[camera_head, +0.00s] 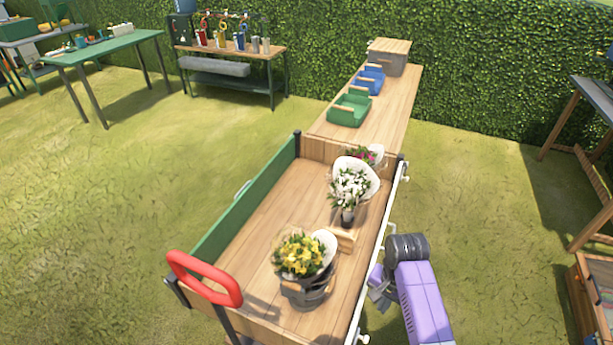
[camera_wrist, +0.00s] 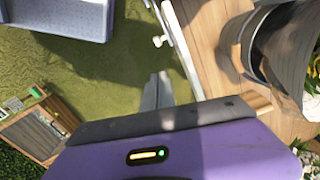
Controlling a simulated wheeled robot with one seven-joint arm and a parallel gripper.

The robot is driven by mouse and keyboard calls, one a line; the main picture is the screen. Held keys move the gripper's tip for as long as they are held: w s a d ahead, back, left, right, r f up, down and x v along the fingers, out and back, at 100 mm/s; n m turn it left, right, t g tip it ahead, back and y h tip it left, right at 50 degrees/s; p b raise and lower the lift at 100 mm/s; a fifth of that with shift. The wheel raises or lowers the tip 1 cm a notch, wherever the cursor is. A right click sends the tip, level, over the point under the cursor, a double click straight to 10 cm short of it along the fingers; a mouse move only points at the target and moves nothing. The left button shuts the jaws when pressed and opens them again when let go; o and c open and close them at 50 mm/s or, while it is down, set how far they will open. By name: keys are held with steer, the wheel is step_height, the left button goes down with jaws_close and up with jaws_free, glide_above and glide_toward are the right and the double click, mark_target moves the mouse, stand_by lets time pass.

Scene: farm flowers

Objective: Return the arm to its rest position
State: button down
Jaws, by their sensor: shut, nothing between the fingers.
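My arm, with purple and dark grey parts, stands outside the right side of a flatbed cart (camera_head: 258,235) in the head view. My gripper (camera_head: 378,297) is beside the cart's right edge, low and partly hidden by the arm. In the wrist view the grey fingers of my gripper (camera_wrist: 157,90) are together with nothing between them. They point over the grass, apart from the cart's pale edge rail (camera_wrist: 183,50).
The cart holds a bucket of yellow flowers (camera_head: 300,262), also near in the wrist view (camera_wrist: 235,45), and white flowers (camera_head: 350,190). A red handle (camera_head: 205,278) is at its front. A wooden table (camera_head: 402,105) is behind. Grass (camera_head: 480,210) right of the arm is clear.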

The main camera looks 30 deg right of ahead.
steer(key=shift+w, duration=0.1)
steer(key=w+d+r+n+t+h, duration=0.2)
steer(key=w+d+r+t, duration=0.25)
steer(key=w, duration=0.35)
steer(key=s+a+r+n+t+h, duration=0.2)
steer(key=a+r+n+t, duration=0.25)
steer(key=a+t, duration=0.2)
steer(key=s+a+r+n+t+y+b, duration=0.1)
steer(key=s+a+r+n+t, duration=0.15)
steer(key=s+a+r, duration=0.5)
steer(key=s+a+r+n+t+y, duration=0.1)
steer(key=s+a+r+n+t, duration=0.15)
steer(key=s+a+r, duration=0.75)
steer(key=s+d+f+n+g+y, duration=0.1)
steer(key=s+f, duration=0.1)
steer(key=s, duration=0.9)
steer(key=shift+s+d+f+y+b, duration=0.25)
steer(key=shift+d+y+b, duration=0.15)
